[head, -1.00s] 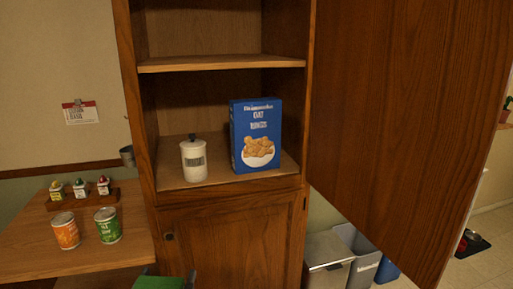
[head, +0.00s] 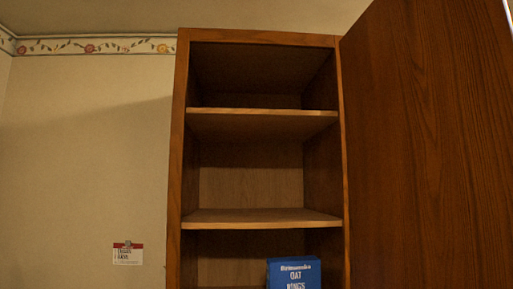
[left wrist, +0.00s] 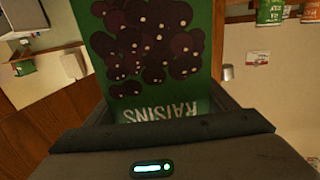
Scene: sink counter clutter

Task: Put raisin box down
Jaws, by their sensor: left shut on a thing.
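The raisin box (left wrist: 155,65) is green, with dark raisins pictured on it and the word RAISINS upside down near my gripper. It fills the upper middle of the left wrist view. My left gripper (left wrist: 160,110) is shut on the box's near end. Neither the box nor my left gripper shows in the head view. An open wooden cabinet (head: 262,217) stands in the head view, with its two upper visible shelves empty. My right gripper is in neither view.
A blue oat cereal box (head: 293,273) stands low in the cabinet, cut off by the frame. The cabinet door (head: 430,150) is swung open to the right. The left wrist view shows a green can (left wrist: 270,12) and a small metal cup (left wrist: 227,72).

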